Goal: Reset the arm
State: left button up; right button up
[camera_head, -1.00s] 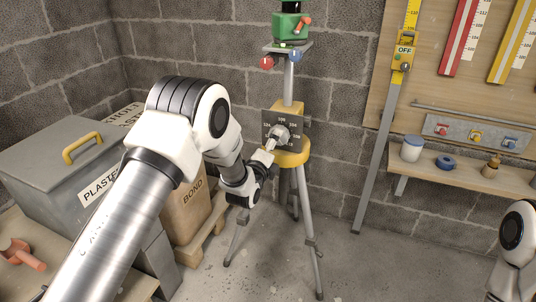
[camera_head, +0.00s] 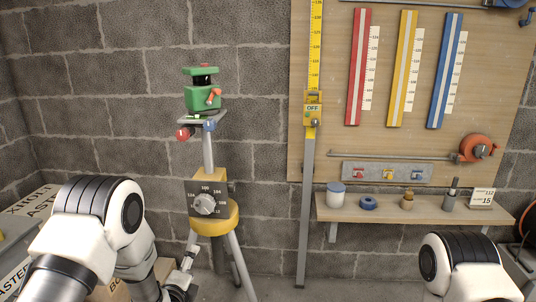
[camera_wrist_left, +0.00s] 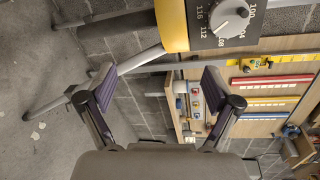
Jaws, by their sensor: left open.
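My left arm comes in from the lower left in the head view. Its gripper (camera_head: 188,262) is low, partly cut by the frame's bottom edge, left of and below the tripod's dial box. In the left wrist view the gripper (camera_wrist_left: 160,84) has its two fingers wide apart with nothing between them. The grey dial knob (camera_head: 204,205) sits on a dark numbered plate on the yellow tripod head (camera_head: 224,220), apart from the gripper. It also shows in the left wrist view (camera_wrist_left: 228,22). My right arm shows at the lower right; its gripper is out of view.
A green levelling instrument (camera_head: 203,93) tops the tripod. A yellow staff (camera_head: 308,190) stands against the wall. A wooden shelf (camera_head: 340,212) holds a jar (camera_head: 336,195) and small items. Bags and a grey bin lie at the left. Wall space between tripod and staff is clear.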

pick_arm(q)
jog(key=s+f+n+g, duration=0.3)
jog(key=s+f+g, duration=0.2)
jog(key=s+f, duration=0.7)
jog(key=s+a+f+n+g, duration=0.1)
jog(key=s+f+n+g, duration=0.3)
jog(key=s, duration=0.5)
jog(key=s+f+n+g, duration=0.3)
jog(key=s+f+n, duration=0.15)
jog(key=s, duration=0.45)
jog(key=s+n+g, duration=0.4)
jog(key=s+n, duration=0.6)
jog(key=s, duration=0.1)
notch_tip(320, 180, up, 19)
jog(key=p, duration=1.9)
jog(key=shift+w+f, duration=0.2)
jog(key=shift+w, duration=0.15)
